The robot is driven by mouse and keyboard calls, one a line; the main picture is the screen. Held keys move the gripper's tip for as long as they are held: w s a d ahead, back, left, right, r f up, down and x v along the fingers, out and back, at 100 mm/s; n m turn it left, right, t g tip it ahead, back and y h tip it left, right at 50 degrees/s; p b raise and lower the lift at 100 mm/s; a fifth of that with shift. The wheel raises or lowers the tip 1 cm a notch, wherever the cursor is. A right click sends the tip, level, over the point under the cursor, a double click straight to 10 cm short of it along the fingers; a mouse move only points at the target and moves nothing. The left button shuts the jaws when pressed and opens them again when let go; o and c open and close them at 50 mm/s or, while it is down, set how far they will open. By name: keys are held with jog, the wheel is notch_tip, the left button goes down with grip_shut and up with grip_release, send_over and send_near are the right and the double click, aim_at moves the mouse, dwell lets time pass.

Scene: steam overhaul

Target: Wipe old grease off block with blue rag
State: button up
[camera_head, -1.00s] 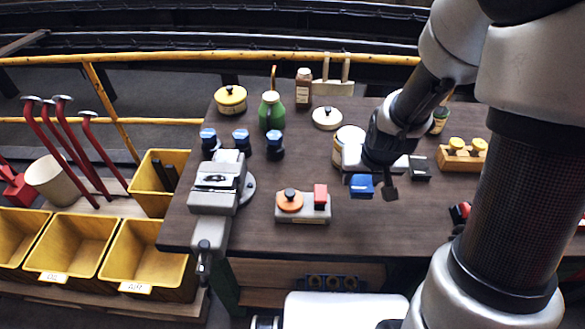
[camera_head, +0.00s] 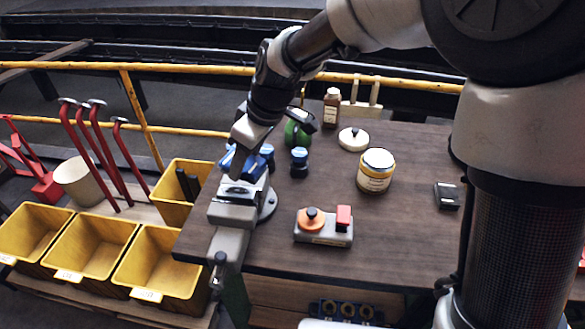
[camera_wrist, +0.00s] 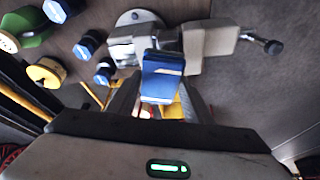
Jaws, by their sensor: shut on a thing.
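My gripper (camera_head: 242,142) is shut on the blue rag (camera_head: 246,166) and holds it at the far part of the grey vise (camera_head: 232,215). The rag also shows in the wrist view (camera_wrist: 162,78), in front of the vise (camera_wrist: 205,42). A shiny metal block (camera_head: 238,190) with a dark patch on top appears to sit in the vise, just in front of the rag. The rag and my gripper hide part of the vise. I cannot tell whether the rag touches the block.
Yellow bins (camera_head: 160,262) are at left.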

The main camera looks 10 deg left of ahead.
aim_at(239, 192)
jog(key=shift+s+a+r+n+g, duration=0.2)
jog(key=shift+s+a+n, duration=0.1)
jog(key=shift+a, duration=0.3)
jog(key=shift+s+a+r+n+g, duration=0.1)
jog(key=shift+s+a+r+n, duration=0.15)
jog(key=shift+a, duration=0.3)
jog(key=shift+f+b, duration=1.9)
jog(key=shift+f, duration=0.95)
jog(key=shift+f+b, duration=0.55)
jog(key=shift+f, duration=0.05)
